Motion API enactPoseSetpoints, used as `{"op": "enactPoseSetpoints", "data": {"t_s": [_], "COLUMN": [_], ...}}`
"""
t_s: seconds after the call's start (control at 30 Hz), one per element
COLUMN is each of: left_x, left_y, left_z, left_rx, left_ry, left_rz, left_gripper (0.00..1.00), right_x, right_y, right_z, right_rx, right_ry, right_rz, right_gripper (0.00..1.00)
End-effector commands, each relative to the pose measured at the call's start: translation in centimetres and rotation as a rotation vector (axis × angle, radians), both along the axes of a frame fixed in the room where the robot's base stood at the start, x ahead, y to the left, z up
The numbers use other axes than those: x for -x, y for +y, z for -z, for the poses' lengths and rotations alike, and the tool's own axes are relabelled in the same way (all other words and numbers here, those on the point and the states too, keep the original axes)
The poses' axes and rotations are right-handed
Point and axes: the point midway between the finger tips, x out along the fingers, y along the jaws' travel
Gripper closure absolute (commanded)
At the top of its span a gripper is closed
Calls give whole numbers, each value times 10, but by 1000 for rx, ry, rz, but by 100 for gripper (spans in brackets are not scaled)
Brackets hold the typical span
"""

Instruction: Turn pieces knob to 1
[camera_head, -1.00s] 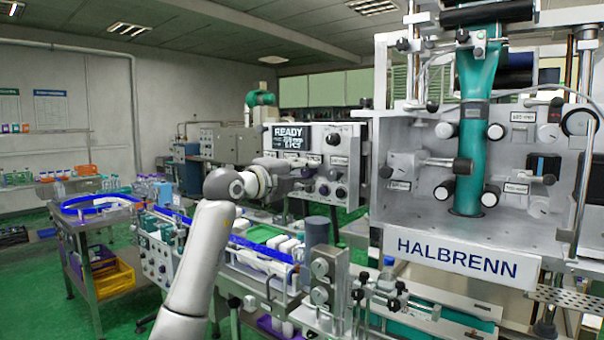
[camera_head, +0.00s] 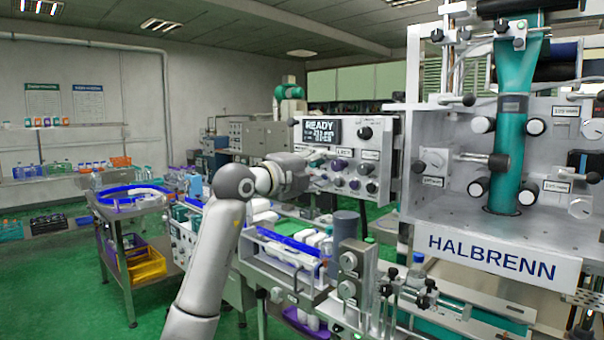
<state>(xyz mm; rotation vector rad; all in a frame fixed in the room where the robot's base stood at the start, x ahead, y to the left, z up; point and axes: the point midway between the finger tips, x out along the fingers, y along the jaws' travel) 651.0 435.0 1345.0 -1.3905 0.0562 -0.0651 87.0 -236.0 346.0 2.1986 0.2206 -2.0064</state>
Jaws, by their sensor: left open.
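The grey control panel (camera_head: 385,150) carries a small dark display (camera_head: 322,131) reading READY and several knobs. A large black knob (camera_head: 365,133) sits right of the display. Smaller dark and purple knobs (camera_head: 354,184) sit in rows below it. The labels are too small to read, so I cannot tell which is the pieces knob or its setting. My left gripper (camera_head: 317,168) is in front of the panel's lower left, covering part of it. It is open. The fingertips are small against the knobs, and I cannot tell whether they touch one. My right gripper is not in view.
The HALBRENN machine (camera_head: 490,257) with its teal sleeve column stands right of the panel. A side table (camera_head: 125,207) with a blue rail stands left. Green floor there is open.

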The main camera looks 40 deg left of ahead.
Motion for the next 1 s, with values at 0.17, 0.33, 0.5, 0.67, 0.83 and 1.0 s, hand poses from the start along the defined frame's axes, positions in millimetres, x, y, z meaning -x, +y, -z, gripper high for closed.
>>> {"op": "enactPoseSetpoints", "data": {"t_s": [0.17, 0.33, 0.5, 0.67, 0.83, 1.0], "left_x": [36, 61, 72, 73, 73, 73], "left_y": [3, 5, 5, 5, 5, 5], "left_z": [1, 1, 1, 1, 1, 1], "left_rx": [-3, -2, -1, 0, 0, 0], "left_ry": [1, 2, 2, 2, 2, 2], "left_rz": [-2, 0, 1, 1, 1, 1], "left_gripper": [53, 53, 53, 53, 53, 53], "right_x": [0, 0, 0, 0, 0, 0], "right_y": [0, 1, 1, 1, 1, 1], "right_z": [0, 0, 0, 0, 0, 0], "right_rx": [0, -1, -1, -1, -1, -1], "right_ry": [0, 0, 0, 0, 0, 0], "right_rz": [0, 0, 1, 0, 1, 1], "right_gripper": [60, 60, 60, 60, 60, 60]}}
